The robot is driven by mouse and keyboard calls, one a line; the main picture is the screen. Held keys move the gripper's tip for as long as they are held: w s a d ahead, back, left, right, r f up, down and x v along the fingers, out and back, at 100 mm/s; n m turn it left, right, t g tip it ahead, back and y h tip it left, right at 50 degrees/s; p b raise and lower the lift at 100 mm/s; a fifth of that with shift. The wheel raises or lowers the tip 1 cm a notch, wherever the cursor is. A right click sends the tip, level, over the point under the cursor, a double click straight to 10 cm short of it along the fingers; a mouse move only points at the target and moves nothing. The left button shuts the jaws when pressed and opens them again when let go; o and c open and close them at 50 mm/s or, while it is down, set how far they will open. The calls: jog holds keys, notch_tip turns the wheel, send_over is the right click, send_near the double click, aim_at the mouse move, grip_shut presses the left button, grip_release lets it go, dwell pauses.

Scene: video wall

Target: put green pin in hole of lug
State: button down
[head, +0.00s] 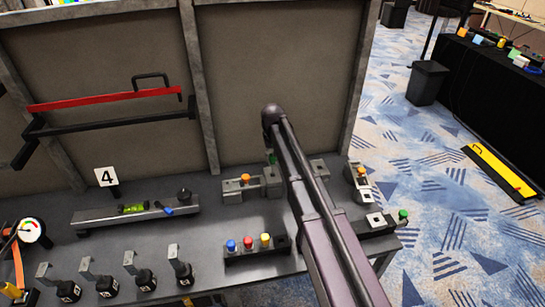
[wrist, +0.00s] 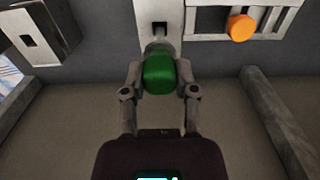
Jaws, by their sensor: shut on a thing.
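The green pin (wrist: 160,73) is between the two fingers of my gripper (wrist: 160,88), which is shut on it. In the head view a bit of the green pin (head: 271,158) shows at the left edge of my arm, which hides the rest. A pale plate with a dark hole, seemingly the lug (wrist: 149,12), lies just beyond the pin in the wrist view. A grey piece shows between the pin's green head and the plate. I cannot tell whether the pin's tip is in the hole.
An orange-topped pin in a metal fixture (head: 240,196) stands left of my arm. A black rack (head: 240,258) holds blue, red and yellow pins. Another green-topped part (head: 403,214) is at the bench's right end. The panel wall (head: 280,60) rises close behind.

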jog(key=shift+f+b, duration=2.7)
jog(key=shift+f, duration=0.1)
dwell(1.2)
jog(key=shift+c, duration=1.5)
grip_release()
jog(key=shift+o, duration=0.2)
jog(key=shift+o, duration=1.3)
jog(key=shift+r, duration=0.15)
jog(key=shift+r+p, duration=3.4)
jog(key=shift+p, duration=0.1)
